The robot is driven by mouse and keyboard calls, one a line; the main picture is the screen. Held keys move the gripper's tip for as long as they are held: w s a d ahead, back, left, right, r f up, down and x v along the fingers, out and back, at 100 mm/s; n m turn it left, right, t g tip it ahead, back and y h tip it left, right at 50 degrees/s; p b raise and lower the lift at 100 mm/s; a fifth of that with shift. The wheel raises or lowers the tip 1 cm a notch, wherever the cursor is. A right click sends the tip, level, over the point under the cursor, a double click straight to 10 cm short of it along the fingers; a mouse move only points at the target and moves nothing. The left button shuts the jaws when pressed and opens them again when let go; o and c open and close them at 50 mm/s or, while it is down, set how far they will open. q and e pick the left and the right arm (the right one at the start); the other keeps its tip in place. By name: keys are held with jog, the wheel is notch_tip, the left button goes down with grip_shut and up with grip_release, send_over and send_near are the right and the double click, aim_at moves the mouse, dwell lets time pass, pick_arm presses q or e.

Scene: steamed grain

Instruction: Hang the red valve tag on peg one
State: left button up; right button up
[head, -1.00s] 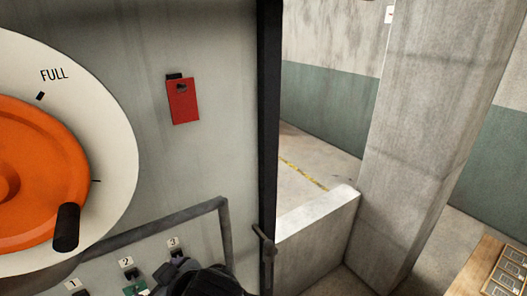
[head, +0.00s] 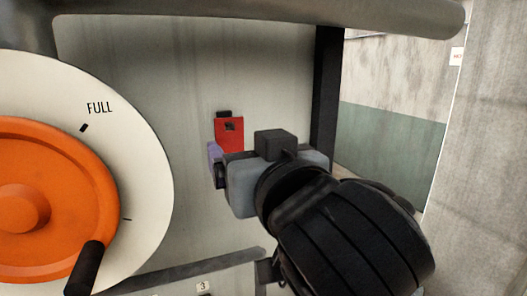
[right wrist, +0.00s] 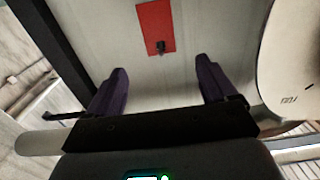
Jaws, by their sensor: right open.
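The red valve tag (head: 229,130) hangs flat on the grey panel (head: 130,90), on a small dark peg that pokes through its hole. In the right wrist view the tag (right wrist: 154,22) lies beyond the fingertips, with the peg (right wrist: 160,47) near its lower end in the picture. My right gripper (head: 215,165) is just below the tag in the head view and hides its lower edge. In the right wrist view its two purple fingers (right wrist: 161,78) are apart with nothing between them. Peg one is not in view. My left gripper is not in view.
A dial with an orange handwheel (head: 50,190) and a white "FULL" plate (head: 145,190) stands to the left. A number 3 label (head: 203,287) shows at the bottom edge, below a grey rail (head: 185,273). A dark post (head: 326,90) edges the panel on the right.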

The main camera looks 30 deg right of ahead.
aim_at(231, 124)
jog(key=w+p, duration=0.1)
jog(key=w, duration=0.2)
jog(key=w+p, duration=0.2)
jog(key=w, duration=0.1)
jog(key=w+d+p, duration=0.1)
jog(key=w, duration=0.2)
jog(key=shift+w+d+r, duration=0.1)
jog(key=shift+w+r, duration=0.05)
jog(key=shift+r, duration=0.05)
jog(key=shift+w+f+p, duration=0.1)
jog(key=shift+w+p, duration=0.25)
jog(key=shift+w, duration=0.15)
jog(key=c, duration=1.1)
jog(key=shift+c, duration=0.2)
jog(key=shift+r, duration=0.2)
jog(key=shift+s, duration=0.15)
